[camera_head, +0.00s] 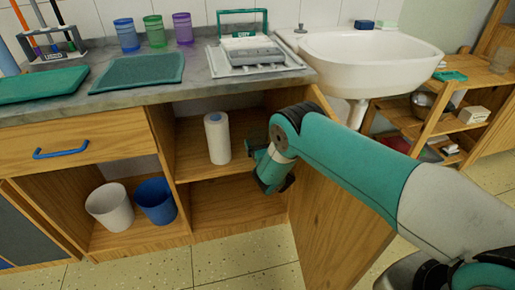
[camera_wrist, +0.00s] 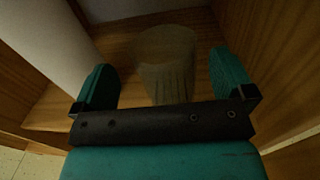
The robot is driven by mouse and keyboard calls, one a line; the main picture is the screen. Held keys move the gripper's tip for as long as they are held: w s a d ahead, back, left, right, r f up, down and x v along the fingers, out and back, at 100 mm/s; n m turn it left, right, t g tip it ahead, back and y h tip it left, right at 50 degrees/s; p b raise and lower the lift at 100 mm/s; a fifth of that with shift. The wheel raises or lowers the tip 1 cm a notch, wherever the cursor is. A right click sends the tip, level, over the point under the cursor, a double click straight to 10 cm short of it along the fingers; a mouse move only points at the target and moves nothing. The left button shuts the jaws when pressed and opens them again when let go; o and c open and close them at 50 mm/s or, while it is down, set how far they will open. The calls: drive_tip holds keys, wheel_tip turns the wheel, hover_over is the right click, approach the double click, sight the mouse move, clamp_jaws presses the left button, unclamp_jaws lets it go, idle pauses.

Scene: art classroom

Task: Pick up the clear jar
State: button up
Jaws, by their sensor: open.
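The clear jar (camera_wrist: 167,60) shows faintly in the wrist view, standing upright on a wooden shelf inside the cabinet. It looks see-through and brownish in the dim light. My gripper (camera_wrist: 164,78) is open, with one teal finger on each side of the jar's outline. I cannot tell whether the jar is fully between the fingers or a little beyond them. In the head view my gripper (camera_head: 268,168) reaches into the open cabinet, right of the paper towel roll.
The paper towel roll (camera_head: 217,138) stands close to the left of my gripper. The open cabinet door (camera_head: 340,215) is close on the right. A white bin (camera_head: 110,208) and a blue bin (camera_head: 155,200) stand in the left compartment. The countertop (camera_head: 200,75) is above.

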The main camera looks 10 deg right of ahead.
sight(259, 134)
drive_tip(key=w+b, duration=0.1)
drive_tip(key=w, duration=0.2)
drive_tip(key=shift+w, duration=0.8)
drive_tip(key=c, duration=1.1)
drive_tip(key=shift+r, duration=0.15)
